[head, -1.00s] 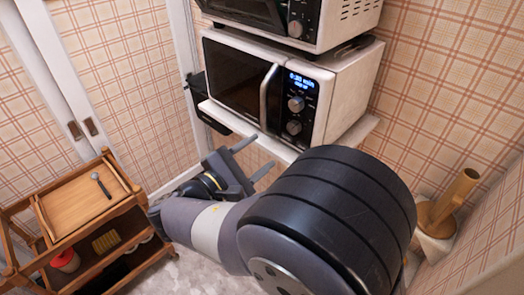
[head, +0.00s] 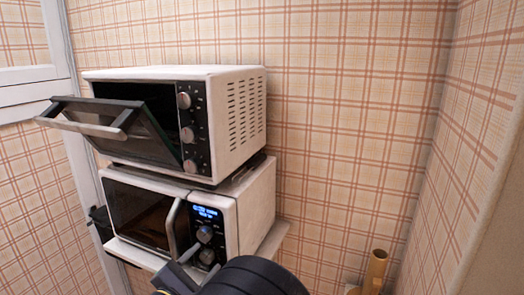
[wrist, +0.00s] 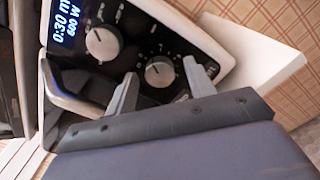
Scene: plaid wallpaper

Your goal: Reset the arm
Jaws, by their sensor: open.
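My gripper (head: 201,261) is at the bottom of the head view, in front of the microwave's control panel, with my dark arm hiding part of it. In the wrist view my gripper (wrist: 162,82) is open and empty, its two grey fingers apart on either side of the lower knob (wrist: 159,72). I cannot tell whether the fingers touch the panel. The white microwave (head: 252,212) stands on a shelf, its door looking shut and its display (head: 207,212) lit. The wrist view shows 0:30 on the display (wrist: 68,22).
A white toaster oven (head: 205,73) sits above the microwave, its glass door (head: 140,118) tilted open toward the left front. A white shelf edge (head: 135,254) runs under the microwave. A gold-brown cylinder (head: 376,268) stands at lower right, near the plaid wall.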

